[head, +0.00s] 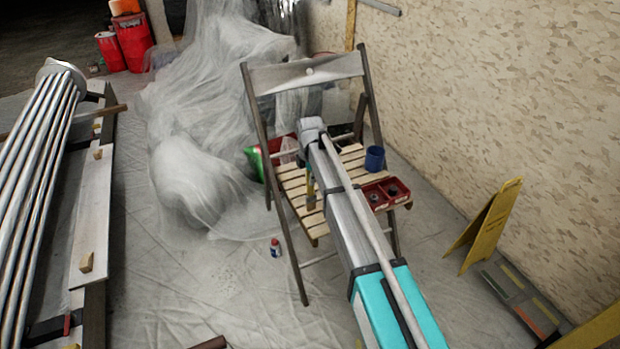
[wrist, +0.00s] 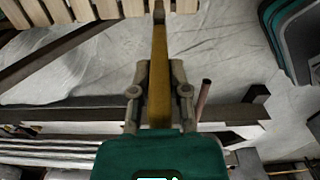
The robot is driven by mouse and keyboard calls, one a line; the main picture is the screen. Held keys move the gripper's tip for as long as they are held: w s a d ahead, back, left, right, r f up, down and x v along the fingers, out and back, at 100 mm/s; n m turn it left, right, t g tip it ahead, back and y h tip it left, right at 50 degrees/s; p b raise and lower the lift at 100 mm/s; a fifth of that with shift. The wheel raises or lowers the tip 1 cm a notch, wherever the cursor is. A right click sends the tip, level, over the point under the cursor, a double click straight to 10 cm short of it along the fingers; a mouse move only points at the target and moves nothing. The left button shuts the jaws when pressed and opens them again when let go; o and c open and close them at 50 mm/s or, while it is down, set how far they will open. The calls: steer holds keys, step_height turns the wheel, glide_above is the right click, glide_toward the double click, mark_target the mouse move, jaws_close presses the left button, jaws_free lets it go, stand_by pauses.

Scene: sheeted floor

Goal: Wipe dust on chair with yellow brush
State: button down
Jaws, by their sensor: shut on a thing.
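The folding chair (head: 295,182) has a slatted pale wood seat and a dark frame, and stands mid-view. Its slats also show at the top left of the wrist view (wrist: 70,12). A pale smudge (head: 308,72) marks its grey top backrest; I cannot tell if it is dust. My gripper (wrist: 160,72) is shut on the yellow brush (wrist: 160,90), whose handle runs between the fingers and points away from me. In the head view the brush (head: 311,190) hangs over the left part of the seat; I cannot tell if it touches. My arm hides part of the seat.
A blue mug (head: 374,158) and a red tray (head: 386,193) are at the seat's right side. A small bottle (head: 275,247) stands on the floor left of the chair. A yellow floor sign (head: 484,226) is at right. Metal pipes (head: 38,170) lie at left.

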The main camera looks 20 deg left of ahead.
step_height(320, 180, up, 3)
steer(key=p, duration=0.2)
steer(key=shift+p, duration=0.35)
stand_by(0.4)
